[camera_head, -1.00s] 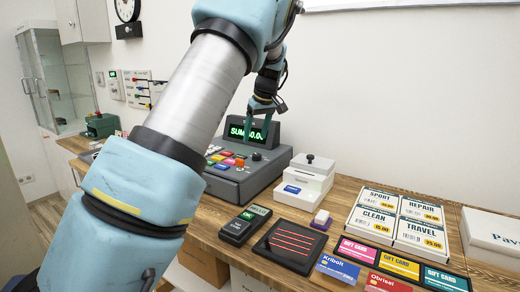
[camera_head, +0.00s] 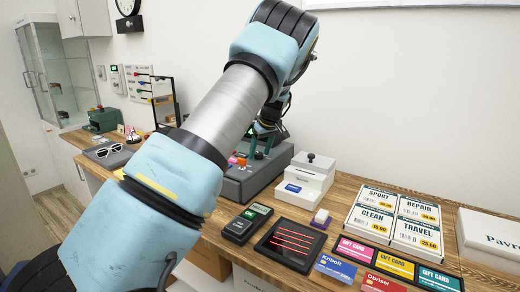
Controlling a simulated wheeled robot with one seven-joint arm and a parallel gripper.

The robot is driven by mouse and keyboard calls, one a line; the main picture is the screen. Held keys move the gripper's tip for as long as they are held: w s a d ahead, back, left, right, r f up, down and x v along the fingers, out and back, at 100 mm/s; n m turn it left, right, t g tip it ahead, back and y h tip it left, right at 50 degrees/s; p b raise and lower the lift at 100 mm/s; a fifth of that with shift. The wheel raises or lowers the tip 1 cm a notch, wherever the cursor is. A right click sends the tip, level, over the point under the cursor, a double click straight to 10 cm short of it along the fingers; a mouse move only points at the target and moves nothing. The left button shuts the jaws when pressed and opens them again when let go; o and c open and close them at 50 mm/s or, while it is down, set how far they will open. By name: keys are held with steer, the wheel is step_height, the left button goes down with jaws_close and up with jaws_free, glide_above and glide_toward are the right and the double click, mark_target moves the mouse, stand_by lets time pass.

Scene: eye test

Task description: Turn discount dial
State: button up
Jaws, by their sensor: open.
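The grey cash register (camera_head: 262,182) stands on the wooden counter, largely behind my arm. Its small dark dial (camera_head: 259,155) is on the sloped top at the right, partly covered by my gripper and hard to make out. An orange key (camera_head: 238,161) shows left of the fingers.
Price boxes (camera_head: 393,217) and gift cards (camera_head: 396,265) lie further right. Sunglasses (camera_head: 109,150) lie at left.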

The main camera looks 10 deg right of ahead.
jaws_close()
stand_by(0.7)
